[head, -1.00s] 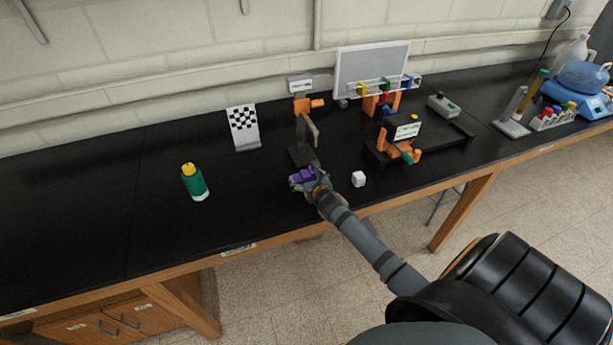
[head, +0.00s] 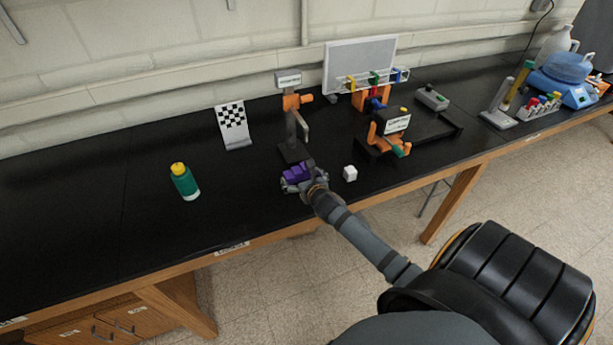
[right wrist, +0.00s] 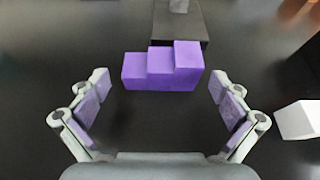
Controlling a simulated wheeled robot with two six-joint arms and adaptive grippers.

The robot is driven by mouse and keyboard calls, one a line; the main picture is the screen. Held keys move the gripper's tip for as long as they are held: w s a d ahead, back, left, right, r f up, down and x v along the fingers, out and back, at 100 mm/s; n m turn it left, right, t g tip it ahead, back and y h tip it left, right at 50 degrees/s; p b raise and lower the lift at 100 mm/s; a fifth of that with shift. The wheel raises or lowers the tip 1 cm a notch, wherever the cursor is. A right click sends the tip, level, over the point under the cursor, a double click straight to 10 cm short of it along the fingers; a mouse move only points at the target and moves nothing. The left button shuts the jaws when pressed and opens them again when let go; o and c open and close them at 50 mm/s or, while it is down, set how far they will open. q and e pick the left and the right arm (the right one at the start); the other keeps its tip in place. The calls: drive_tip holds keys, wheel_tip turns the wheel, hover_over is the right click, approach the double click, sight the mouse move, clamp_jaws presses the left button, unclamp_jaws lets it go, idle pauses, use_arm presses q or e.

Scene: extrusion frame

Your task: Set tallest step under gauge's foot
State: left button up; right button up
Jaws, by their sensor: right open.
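A purple block with three steps (right wrist: 163,68) stands on the black bench; its steps rise from left to right in the right wrist view. It also shows in the head view (head: 296,173), partly covered by my right gripper. My right gripper (right wrist: 158,92) is open, its fingers spread to either side and a little in front of the block, apart from it. The gauge (head: 291,104) stands just behind, with an orange clamp, a small display and a dark base (right wrist: 190,28). The gauge's foot is hard to make out. My left gripper is out of view.
A white cube (head: 350,173) sits right of my right gripper. A green bottle (head: 185,182) and a checkered board (head: 233,126) are to the left. An orange fixture (head: 390,142) with a dark tray stands right. The front left bench is clear.

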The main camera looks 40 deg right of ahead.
drive_tip(key=v, duration=0.9)
drive_tip(key=shift+s+b, duration=0.1)
drive_tip(key=shift+b, duration=0.2)
